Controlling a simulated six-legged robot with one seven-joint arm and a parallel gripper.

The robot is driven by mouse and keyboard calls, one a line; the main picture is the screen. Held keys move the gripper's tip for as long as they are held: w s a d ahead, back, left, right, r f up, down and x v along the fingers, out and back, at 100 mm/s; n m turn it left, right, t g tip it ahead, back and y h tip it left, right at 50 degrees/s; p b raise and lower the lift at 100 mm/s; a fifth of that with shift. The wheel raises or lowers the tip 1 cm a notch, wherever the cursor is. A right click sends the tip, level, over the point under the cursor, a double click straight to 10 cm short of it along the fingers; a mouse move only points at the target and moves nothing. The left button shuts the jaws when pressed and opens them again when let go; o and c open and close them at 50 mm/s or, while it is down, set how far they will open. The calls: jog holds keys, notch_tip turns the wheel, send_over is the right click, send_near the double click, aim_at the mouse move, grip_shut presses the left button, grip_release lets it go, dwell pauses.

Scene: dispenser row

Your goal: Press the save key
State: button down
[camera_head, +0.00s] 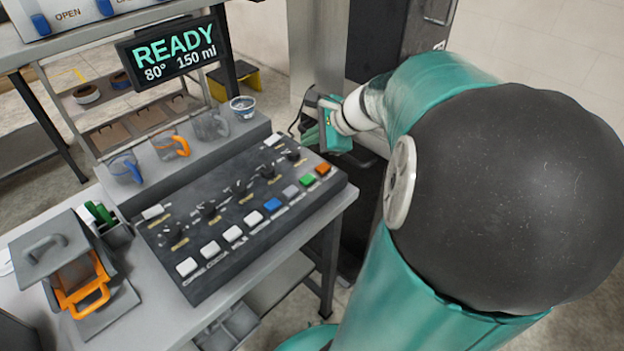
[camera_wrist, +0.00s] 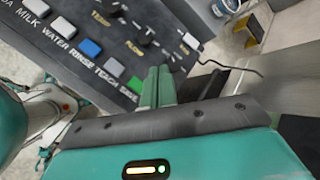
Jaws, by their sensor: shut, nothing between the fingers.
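The save key is the green key (camera_head: 307,180) near the right end of the front key row on the dark control panel (camera_head: 190,262). In the wrist view the green key (camera_wrist: 135,85) sits above the label SAVE, just left of my fingers. My gripper (camera_head: 326,134) is off the panel's right end in the head view. In the wrist view its green fingers (camera_wrist: 158,85) are together with nothing between them. They appear apart from the key, but their height over the panel is hard to tell. The orange key (camera_head: 323,169) is hidden behind my gripper in the wrist view.
A grey key (camera_head: 290,191), a blue key (camera_head: 272,204) and several white keys continue the row leftward. Black knobs (camera_head: 239,188) stand behind it. Cups (camera_head: 171,145) line the ledge behind the panel. A display (camera_head: 173,50) reads READY.

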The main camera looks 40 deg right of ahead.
aim_at(312, 180)
jog(key=shift+s+f, duration=0.1)
jog(key=shift+f, duration=4.25)
jog(key=shift+f, duration=0.1)
jog(key=shift+f, duration=0.35)
jog(key=shift+f, duration=0.45)
jog(key=shift+r, duration=0.9)
